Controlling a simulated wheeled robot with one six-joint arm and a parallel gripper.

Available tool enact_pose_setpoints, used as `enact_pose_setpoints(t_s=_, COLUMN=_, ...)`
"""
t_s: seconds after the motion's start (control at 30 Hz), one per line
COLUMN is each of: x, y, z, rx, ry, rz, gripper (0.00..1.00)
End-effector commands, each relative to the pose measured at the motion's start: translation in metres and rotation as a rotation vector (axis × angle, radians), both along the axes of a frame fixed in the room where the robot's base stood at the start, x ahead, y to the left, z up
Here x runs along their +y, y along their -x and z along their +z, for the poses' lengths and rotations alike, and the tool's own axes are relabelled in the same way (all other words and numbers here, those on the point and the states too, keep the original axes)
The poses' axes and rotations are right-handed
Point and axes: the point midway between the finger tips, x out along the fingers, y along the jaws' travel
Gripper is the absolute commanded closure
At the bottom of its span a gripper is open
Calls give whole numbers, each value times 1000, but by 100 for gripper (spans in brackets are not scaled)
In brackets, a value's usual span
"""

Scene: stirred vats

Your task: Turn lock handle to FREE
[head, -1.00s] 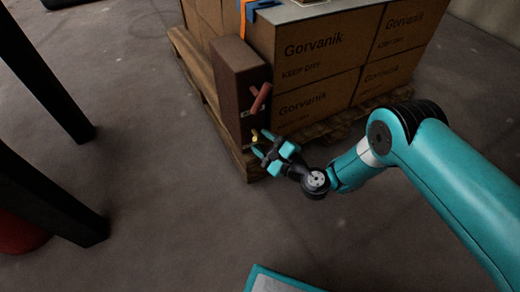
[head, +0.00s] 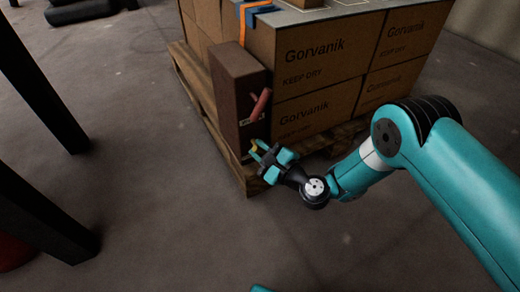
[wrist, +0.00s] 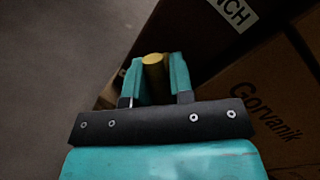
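A dark brown upright box (head: 236,92) stands at the pallet's near corner, with a red handle (head: 260,104) on its face beside a small white label. In the wrist view the label (wrist: 233,12) shows letters ending in "NCH". A yellow round-ended peg (wrist: 153,65) low on the box also shows; in the head view it is mostly hidden by the fingers. My gripper (head: 261,151) is at the box's lower front, its two teal fingers on either side of the yellow peg. I cannot tell whether they press on it. The lettering "FREE" is not visible.
Cartons (head: 320,55) marked "Gorvanik" are stacked on a wooden pallet (head: 322,140) to the right of the box. Black posts (head: 50,212) stand at the left. The grey floor (head: 150,170) between the posts and the pallet is clear.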

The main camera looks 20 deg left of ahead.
Motion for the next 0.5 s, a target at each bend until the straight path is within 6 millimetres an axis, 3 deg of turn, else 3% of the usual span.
enact_pose_setpoints(t_s=0.5, x=1, y=3, z=2, rx=-115, ry=106, rz=7, gripper=100)
